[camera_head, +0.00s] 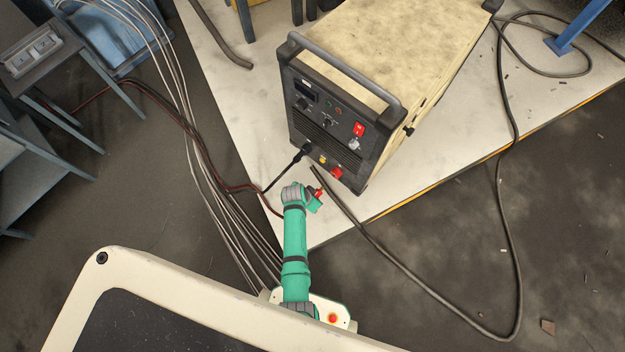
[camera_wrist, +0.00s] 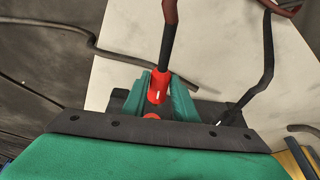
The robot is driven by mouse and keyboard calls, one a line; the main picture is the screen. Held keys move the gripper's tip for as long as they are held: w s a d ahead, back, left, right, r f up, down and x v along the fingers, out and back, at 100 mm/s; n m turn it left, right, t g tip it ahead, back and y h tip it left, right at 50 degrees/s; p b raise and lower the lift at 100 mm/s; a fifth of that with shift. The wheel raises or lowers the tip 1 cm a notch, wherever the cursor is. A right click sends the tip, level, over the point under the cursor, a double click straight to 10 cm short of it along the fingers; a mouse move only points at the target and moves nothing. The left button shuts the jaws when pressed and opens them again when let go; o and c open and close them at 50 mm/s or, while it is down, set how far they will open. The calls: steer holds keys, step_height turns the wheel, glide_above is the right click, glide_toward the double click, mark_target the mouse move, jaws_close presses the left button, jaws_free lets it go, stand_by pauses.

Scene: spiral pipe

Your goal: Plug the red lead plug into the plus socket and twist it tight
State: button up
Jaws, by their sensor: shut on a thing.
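The red lead plug (camera_head: 319,192) is at the tip of my gripper (camera_head: 314,198), just in front of the machine's lower front edge. In the wrist view the red plug (camera_wrist: 159,82) sits between the two green fingers of my gripper (camera_wrist: 157,95), which are shut on it, with its dark lead (camera_wrist: 167,48) running up and away. The red socket (camera_head: 337,173), which looks like the plus socket, is at the lower right of the machine's front panel. The plug is apart from it, a short way to its lower left. The plug's front end is hard to make out.
The welding machine (camera_head: 330,108) stands on a pale floor slab (camera_head: 235,95). A black plug (camera_head: 307,148) is in the lower left socket, its cable slanting toward my arm. A yellow fitting (camera_head: 322,160) lies between. A dark cable (camera_head: 350,215) passes close right of my gripper.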

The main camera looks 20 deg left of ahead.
mark_target(322, 188)
steer(key=shift+s, duration=0.1)
steer(key=shift+w+d, duration=0.35)
steer(key=shift+w, duration=0.55)
steer(key=shift+w+d, duration=0.4)
steer(key=shift+w, duration=0.5)
steer(key=shift+w+d, duration=0.35)
steer(key=shift+w, duration=0.55)
steer(key=shift+w+d, duration=0.3)
steer(key=shift+w, duration=0.45)
steer(key=shift+w+d, duration=0.3)
steer(key=shift+w, duration=0.4)
